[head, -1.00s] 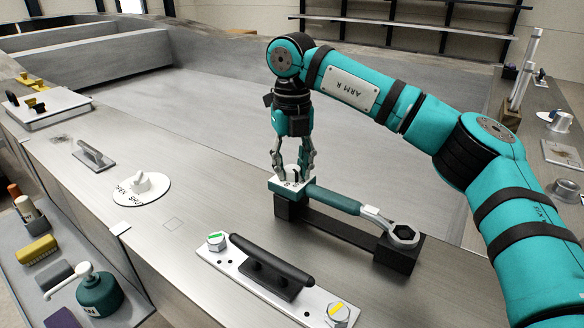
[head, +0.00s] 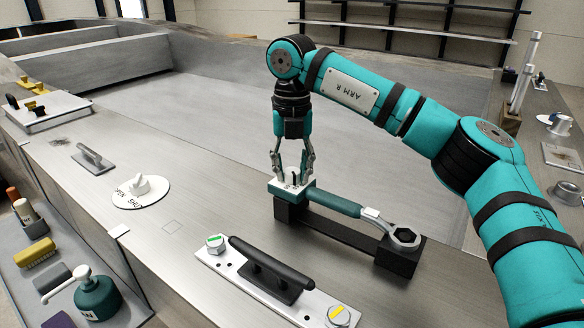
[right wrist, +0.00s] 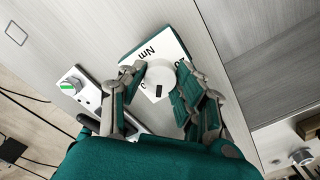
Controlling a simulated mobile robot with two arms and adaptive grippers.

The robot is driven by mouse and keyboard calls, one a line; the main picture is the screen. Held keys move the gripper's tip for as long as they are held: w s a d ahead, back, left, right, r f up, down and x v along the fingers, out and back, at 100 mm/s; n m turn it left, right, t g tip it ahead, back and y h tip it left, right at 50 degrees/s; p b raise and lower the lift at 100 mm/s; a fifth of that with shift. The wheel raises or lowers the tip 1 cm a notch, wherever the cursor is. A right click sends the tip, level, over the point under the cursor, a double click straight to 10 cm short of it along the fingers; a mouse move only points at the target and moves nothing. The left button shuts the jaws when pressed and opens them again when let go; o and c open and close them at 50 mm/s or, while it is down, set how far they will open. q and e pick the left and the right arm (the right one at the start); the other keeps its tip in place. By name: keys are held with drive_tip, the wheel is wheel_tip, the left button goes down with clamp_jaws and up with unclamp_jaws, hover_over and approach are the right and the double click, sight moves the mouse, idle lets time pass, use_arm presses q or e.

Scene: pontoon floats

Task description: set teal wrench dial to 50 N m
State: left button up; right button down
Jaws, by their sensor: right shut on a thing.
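The teal wrench (head: 335,201) lies across two black rests, its ring end at the right and its square head with a white top plate at the left. My right gripper (head: 292,180) points down at this head, its fingers closed around the dial. In the right wrist view the dial (right wrist: 161,76) is a round white knob with a black mark, between the two fingers of the gripper (right wrist: 162,88). "Nm" shows on the white plate (right wrist: 146,52). The number set cannot be read. My left gripper is not in view.
A plate with a black handle (head: 270,268) lies in front of the wrench. A white OPEN/SHUT disc with a knob (head: 140,187) is at the left. A teal pump bottle (head: 97,296) stands on the lower shelf. Bare metal lies between the disc and the wrench.

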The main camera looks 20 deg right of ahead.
sight(292, 171)
drive_tip(key=c, duration=0.9)
unclamp_jaws()
drive_tip(key=shift+c, duration=0.2)
drive_tip(key=shift+r, duration=0.15)
wheel_tip(292, 171, up, 12)
drive_tip(key=shift+f, duration=0.2)
